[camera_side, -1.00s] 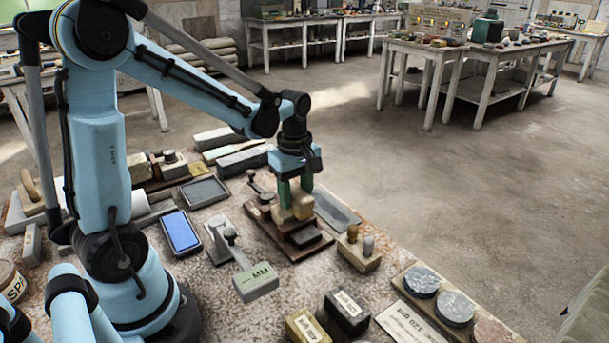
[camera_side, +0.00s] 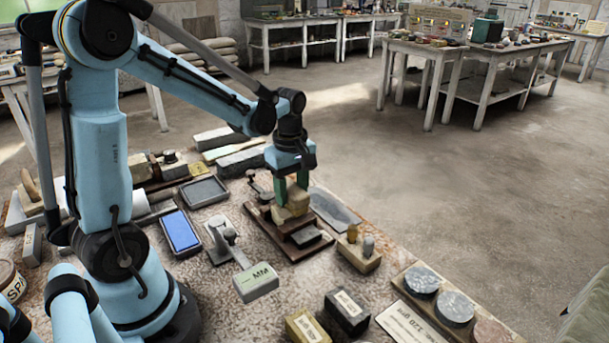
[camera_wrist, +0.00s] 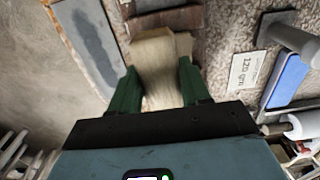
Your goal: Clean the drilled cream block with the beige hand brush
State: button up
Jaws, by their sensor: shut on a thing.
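My gripper (camera_side: 291,188), with green fingers, is shut on the beige hand brush (camera_side: 298,201), seen from the side over a brown wooden stand (camera_side: 305,237). In the wrist view the brush (camera_wrist: 158,72) lies between the two fingers and extends up the picture. The drilled cream block seems to be the pale piece (camera_side: 284,216) low against the brush on the stand. Part of it shows beside the brush in the wrist view (camera_wrist: 184,44). Its holes are not visible, and the brush hides much of it. I cannot tell whether the bristles touch it.
A flat grey stone (camera_side: 335,209) lies just right of the stand. A blue-topped slab (camera_side: 181,232) lies further left. The bench is crowded.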

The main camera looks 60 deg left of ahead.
aim_at(301, 195)
jog(key=shift+d, duration=1.85)
jog(key=shift+a+r, duration=0.35)
jog(key=shift+a, duration=0.25)
jog(key=shift+a+r, duration=0.35)
jog(key=shift+a, duration=0.2)
jog(key=shift+f, duration=0.75)
jog(key=shift+a, duration=1.1)
